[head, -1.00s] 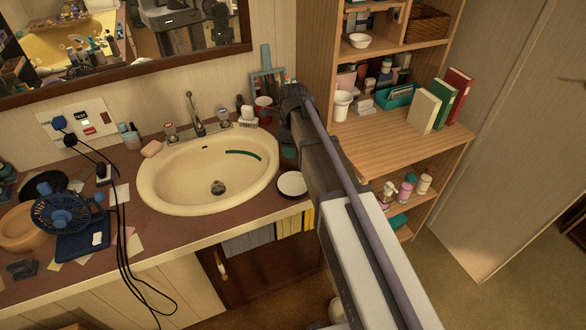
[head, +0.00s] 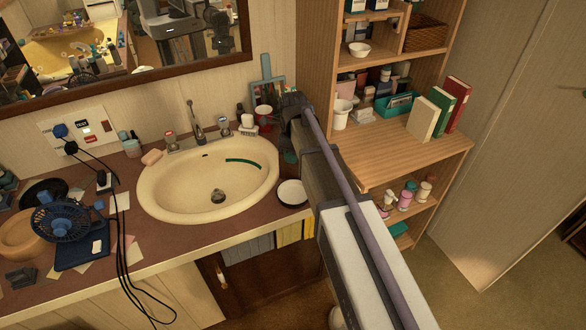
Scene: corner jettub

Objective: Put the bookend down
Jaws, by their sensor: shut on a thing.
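My gripper (head: 291,107) is at the far end of my arm, over the right end of the counter, near the back wall and the bookcase. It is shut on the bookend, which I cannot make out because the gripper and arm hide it. Whether the bookend touches the counter cannot be told.
A basin (head: 207,172) lies left of the gripper. A red cup (head: 264,114), a light blue upright frame (head: 266,70) and a white dish (head: 292,192) are close by. The bookcase shelf (head: 395,155) has bare room before its books (head: 439,110). A fan (head: 65,218) stands left.

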